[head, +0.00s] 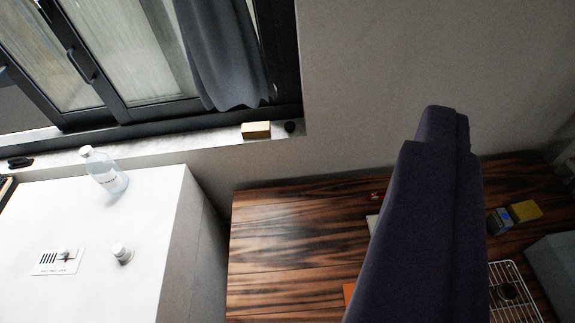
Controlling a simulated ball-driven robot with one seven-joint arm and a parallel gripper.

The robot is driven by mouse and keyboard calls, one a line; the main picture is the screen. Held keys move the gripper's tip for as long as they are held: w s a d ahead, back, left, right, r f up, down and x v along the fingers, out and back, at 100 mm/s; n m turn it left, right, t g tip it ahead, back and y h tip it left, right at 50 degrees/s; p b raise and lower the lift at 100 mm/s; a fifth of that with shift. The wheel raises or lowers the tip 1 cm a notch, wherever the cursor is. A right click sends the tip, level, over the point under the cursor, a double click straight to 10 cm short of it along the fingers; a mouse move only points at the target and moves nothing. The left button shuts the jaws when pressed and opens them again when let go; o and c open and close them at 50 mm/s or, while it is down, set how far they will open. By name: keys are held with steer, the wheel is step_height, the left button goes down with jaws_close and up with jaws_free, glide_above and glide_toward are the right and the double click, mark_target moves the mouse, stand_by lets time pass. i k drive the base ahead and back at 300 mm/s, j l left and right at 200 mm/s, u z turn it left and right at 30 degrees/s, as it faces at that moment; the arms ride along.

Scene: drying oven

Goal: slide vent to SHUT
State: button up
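The white drying oven (120,215) stands at the left, with its pale top face in view. On it is a small vent plate (47,266) with dark slots at its left and lettering too small to read for sure. A small vent slider (66,255) with a grey knob sits on the plate just right of the slots. The slots look uncovered. A dark purple tapered part of my arm end, my gripper (443,112), rises at the right over the wooden bench, well away from the vent. No gap between fingers shows.
The wooden bench (285,235) holds a wire rack (508,292) and small boxes (524,211). A curtain (225,55) hangs above the sill.

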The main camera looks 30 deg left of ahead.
mark_target(63, 253)
steer(key=u, duration=2.3)
